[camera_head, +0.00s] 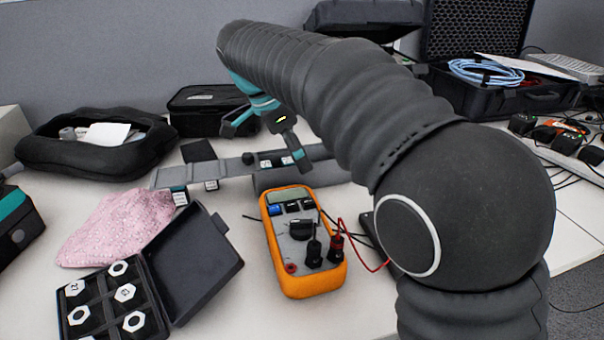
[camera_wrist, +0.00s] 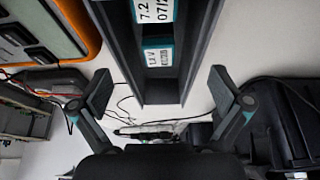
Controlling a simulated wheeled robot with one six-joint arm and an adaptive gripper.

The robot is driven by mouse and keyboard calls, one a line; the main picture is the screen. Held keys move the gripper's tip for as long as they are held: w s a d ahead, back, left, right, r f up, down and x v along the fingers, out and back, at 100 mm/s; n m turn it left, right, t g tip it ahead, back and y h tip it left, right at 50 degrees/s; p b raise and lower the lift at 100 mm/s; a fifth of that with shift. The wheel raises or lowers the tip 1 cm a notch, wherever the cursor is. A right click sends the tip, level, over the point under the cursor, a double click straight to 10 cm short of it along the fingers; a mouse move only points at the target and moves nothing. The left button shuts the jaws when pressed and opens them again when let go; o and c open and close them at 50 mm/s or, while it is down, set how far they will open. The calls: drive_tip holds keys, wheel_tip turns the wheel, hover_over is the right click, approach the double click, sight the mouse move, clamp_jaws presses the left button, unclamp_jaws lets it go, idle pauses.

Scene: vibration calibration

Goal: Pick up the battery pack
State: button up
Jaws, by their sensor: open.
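My gripper (camera_head: 264,146) is open and empty, its fingers spread above the long grey tray (camera_head: 232,172) on the table. In the wrist view, the gripper (camera_wrist: 160,92) has one finger on each side of the tray's end, and the tray (camera_wrist: 185,99) runs between them. Inside the tray are a block with a large white label reading 7.2 (camera_wrist: 155,11) and a smaller teal block with a white label (camera_wrist: 158,55). Either may be the battery pack; I cannot tell which. In the head view, small dark items with white labels (camera_head: 272,161) lie below the fingers.
An orange multimeter (camera_head: 301,276) with red and black leads lies in front of the tray. A pink cloth (camera_head: 117,227) and an open black case of nuts (camera_head: 190,262) are at left. Black bags and cases (camera_head: 203,109) stand behind. Loose cables lie at right.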

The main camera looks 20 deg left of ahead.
drive_tip(key=shift+x, duration=1.3)
drive_tip(key=shift+r, duration=0.1)
drive_tip(key=c, duration=1.7)
drive_tip(key=shift+c, duration=0.2)
